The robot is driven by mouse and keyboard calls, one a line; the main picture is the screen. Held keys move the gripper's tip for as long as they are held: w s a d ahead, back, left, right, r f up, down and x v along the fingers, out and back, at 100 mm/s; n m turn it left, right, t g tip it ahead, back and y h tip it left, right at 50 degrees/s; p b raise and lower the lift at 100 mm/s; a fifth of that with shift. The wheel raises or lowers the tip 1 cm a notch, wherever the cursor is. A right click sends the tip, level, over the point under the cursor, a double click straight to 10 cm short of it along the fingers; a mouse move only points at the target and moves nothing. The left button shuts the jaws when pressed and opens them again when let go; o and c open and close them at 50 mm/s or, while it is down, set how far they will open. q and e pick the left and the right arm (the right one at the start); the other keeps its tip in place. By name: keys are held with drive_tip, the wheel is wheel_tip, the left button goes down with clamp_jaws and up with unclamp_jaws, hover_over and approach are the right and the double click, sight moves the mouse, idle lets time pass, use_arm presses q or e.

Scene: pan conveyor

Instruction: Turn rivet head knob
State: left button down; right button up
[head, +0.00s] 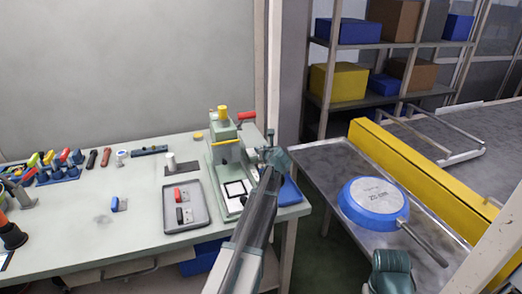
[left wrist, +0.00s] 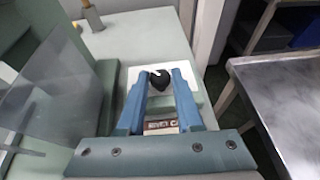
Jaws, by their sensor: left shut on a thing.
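The rivet head knob (left wrist: 160,80) is a small dark knob with a light mark, seen between the fingertips in the left wrist view. My left gripper (left wrist: 162,76) has its two blue fingers closed on it, one on each side. In the head view my left gripper (head: 274,157) is at the right side of the grey-green riveting machine (head: 222,150), and its fingers and arm hide the knob. The machine has a yellow cap and a red handle (head: 247,116).
A grey tray (head: 204,220) with a red and a black piece lies left of the machine. Several small tools stand at the table's left. A blue pan (head: 374,204) lies on the metal table at right, beside a yellow rail (head: 420,172). A clear panel (left wrist: 45,85) is left of my fingers.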

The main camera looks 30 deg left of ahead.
use_arm(q)
drive_tip(key=n+g+y, duration=0.1)
drive_tip(key=n+g, duration=0.1)
drive_tip(key=w+n+g+y, duration=0.1)
drive_tip(key=n+g+y, duration=0.1)
drive_tip(key=n+g, duration=0.1)
drive_tip(key=shift+w+d+n+g, duration=0.25)
drive_tip(key=shift+d+n+g, duration=0.05)
drive_tip(key=n+g, duration=0.2)
drive_tip(key=g, duration=0.1)
drive_tip(key=shift+w+n+y, duration=0.15)
drive_tip(key=shift+n+y, duration=0.15)
drive_tip(key=shift+n+g, duration=0.7)
drive_tip(key=shift+g, duration=0.2)
drive_tip(key=c, duration=0.6)
unclamp_jaws()
